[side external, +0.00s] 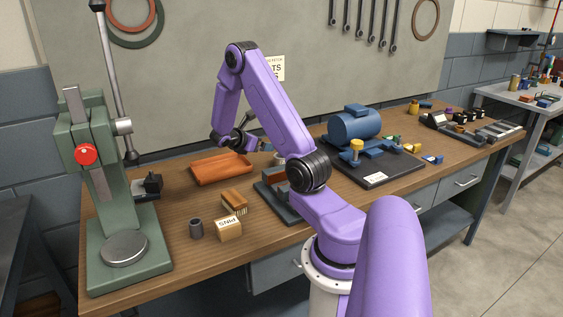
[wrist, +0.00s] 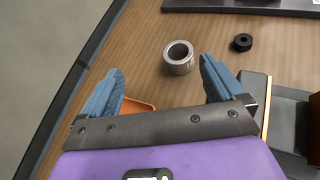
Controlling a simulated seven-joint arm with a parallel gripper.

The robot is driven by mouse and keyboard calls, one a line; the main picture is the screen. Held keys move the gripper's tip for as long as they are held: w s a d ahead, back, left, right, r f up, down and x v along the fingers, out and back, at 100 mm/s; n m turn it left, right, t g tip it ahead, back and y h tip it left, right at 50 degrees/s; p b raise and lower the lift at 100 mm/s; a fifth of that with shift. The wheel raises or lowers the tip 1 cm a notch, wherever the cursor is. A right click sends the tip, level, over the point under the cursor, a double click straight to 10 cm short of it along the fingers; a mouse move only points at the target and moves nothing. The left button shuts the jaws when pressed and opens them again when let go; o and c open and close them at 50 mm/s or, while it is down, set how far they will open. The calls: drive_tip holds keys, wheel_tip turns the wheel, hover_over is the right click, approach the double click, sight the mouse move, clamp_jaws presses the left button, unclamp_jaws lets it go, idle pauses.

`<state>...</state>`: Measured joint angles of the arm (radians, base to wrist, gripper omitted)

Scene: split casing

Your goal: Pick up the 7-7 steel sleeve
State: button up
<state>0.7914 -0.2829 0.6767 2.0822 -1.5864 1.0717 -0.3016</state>
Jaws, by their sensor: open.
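A short, pale steel sleeve (wrist: 168,68) stands on the wooden bench in the wrist view, its round bore facing up. No marking is legible on it. It lies a little ahead of and between the blue fingertips of my gripper (wrist: 160,67), closer to the right finger. The fingers are spread and empty. In the side view my gripper (side external: 264,146) is low over the back of the bench, partly hidden by my arm. A small grey part (side external: 279,158) beside it there appears to be the same sleeve.
A black ring (wrist: 242,42) lies right of the sleeve. An orange tray (side external: 221,169) is left of my gripper; a dark fixture (side external: 277,203) stands in front. A motor plate (side external: 375,180) lies to the right.

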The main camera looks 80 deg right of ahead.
hover_over(277, 158)
drive_tip(key=a, duration=0.2)
wheel_tip(277, 158, down, 2)
drive_tip(key=shift+n+g, duration=0.4)
drive_tip(key=f, duration=0.7)
drive_tip(key=shift+w+d+f, duration=0.1)
drive_tip(key=shift+w, duration=0.2)
drive_tip(key=shift+x, duration=2.45)
drive_tip(key=shift+d+h, duration=0.1)
drive_tip(key=shift+h, duration=0.2)
drive_tip(key=c, duration=1.5)
drive_tip(key=shift+r, duration=0.3)
